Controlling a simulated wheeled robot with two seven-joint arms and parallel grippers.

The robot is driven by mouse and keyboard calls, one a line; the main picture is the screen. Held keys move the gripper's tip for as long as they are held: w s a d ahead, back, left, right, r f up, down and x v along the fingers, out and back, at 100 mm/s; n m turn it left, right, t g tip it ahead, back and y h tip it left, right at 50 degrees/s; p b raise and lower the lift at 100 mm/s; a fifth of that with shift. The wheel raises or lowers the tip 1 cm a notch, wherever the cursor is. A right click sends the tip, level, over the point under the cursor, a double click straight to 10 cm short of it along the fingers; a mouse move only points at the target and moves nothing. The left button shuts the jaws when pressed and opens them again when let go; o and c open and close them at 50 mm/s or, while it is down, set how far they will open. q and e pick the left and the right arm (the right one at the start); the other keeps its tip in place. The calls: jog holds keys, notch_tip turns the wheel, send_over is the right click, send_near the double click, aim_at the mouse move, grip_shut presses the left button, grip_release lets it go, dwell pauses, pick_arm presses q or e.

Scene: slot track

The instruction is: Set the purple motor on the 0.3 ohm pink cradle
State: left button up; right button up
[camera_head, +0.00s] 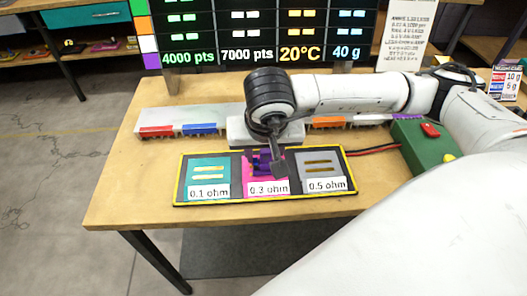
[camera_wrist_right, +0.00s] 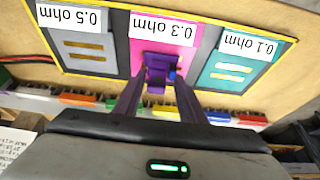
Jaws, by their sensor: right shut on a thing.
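The purple motor (camera_wrist_right: 157,76) is held between the fingers of my right gripper (camera_wrist_right: 161,84), which is shut on it. In the head view the motor (camera_head: 256,160) is partly hidden behind the right gripper (camera_head: 270,165). The pink cradle (camera_wrist_right: 146,49), labelled 0.3 ohm, is the middle pad; it also shows in the head view (camera_head: 251,181). The motor is over the pink pad, and I cannot tell whether it touches. My left gripper is not in view.
A teal 0.1 ohm pad (camera_head: 196,173) and a grey 0.5 ohm pad (camera_head: 330,170) flank the pink one. Behind is a pale rack (camera_head: 178,118) with several coloured pieces. A green box (camera_head: 422,146) with a red button stands at right. The table's front left is clear.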

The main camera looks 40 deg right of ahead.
jog(key=shift+f+b, duration=0.2)
jog(key=shift+b, duration=0.15)
dwell(0.4)
jog(key=o, duration=1.2)
jog(key=shift+r, duration=0.1)
jog(key=v, duration=1)
jog(key=shift+s+a, duration=0.1)
